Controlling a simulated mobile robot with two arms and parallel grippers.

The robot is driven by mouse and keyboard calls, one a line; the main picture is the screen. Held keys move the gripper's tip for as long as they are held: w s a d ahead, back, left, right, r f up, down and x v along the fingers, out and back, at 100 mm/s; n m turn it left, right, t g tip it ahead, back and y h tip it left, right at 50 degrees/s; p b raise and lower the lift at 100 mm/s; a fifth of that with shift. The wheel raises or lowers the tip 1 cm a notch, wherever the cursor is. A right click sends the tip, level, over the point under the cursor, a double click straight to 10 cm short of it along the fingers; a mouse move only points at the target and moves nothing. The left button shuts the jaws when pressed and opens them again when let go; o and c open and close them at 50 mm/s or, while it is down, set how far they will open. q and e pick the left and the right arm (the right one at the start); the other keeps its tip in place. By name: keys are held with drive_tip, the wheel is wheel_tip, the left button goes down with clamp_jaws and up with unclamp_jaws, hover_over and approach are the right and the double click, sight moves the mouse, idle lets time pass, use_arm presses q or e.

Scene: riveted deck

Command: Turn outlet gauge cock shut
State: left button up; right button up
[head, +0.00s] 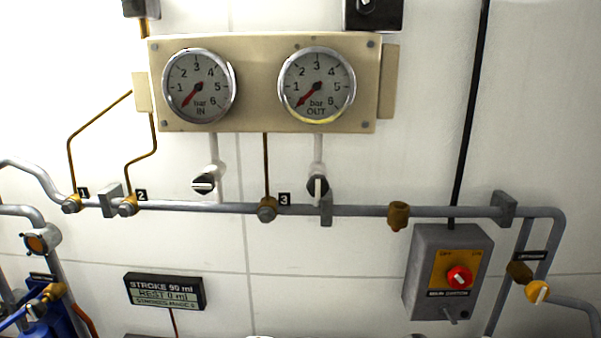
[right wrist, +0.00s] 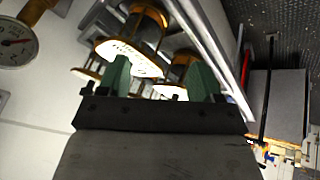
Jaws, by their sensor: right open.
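The outlet gauge cock (head: 317,187) is a dark round knob with a white bar handle standing upright. It sits on the white pipe below the OUT gauge (head: 316,86), whose red needle points to the lower left. The inlet gauge cock (head: 203,184), below the IN gauge (head: 198,87), has its white handle lying level. My right gripper (right wrist: 161,80) shows only in the right wrist view, with two green fingers apart and nothing between them. It is away from the cock, which I cannot make out in that view. My left gripper is not in view.
A grey pipe (head: 362,211) runs across the wall below the cocks, with brass fittings. A grey switch box (head: 421,265) with a red knob is at right, and a display (head: 165,291) at lower left. Brass-rimmed cylinders (right wrist: 146,38) lie beyond my right fingers.

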drive_tip(key=w+a+r+n+t, duration=0.1)
drive_tip(key=w+a+r+n, duration=0.2)
drive_tip(key=r, duration=0.3)
drive_tip(key=w+a+r+n+t, duration=0.2)
drive_tip(key=w+r+n, duration=0.1)
drive_tip(key=r, duration=0.3)
drive_tip(key=n+t+h+p, duration=0.2)
drive_tip(key=n+t, duration=0.7)
drive_tip(key=n, duration=1)
approach(319, 186)
drive_tip(key=w, duration=0.2)
drive_tip(key=shift+m, duration=0.3)
drive_tip(key=w+p, duration=0.5)
drive_tip(key=w, duration=0.4)
drive_tip(key=shift+d+r, duration=0.1)
drive_tip(key=shift+w, duration=0.45)
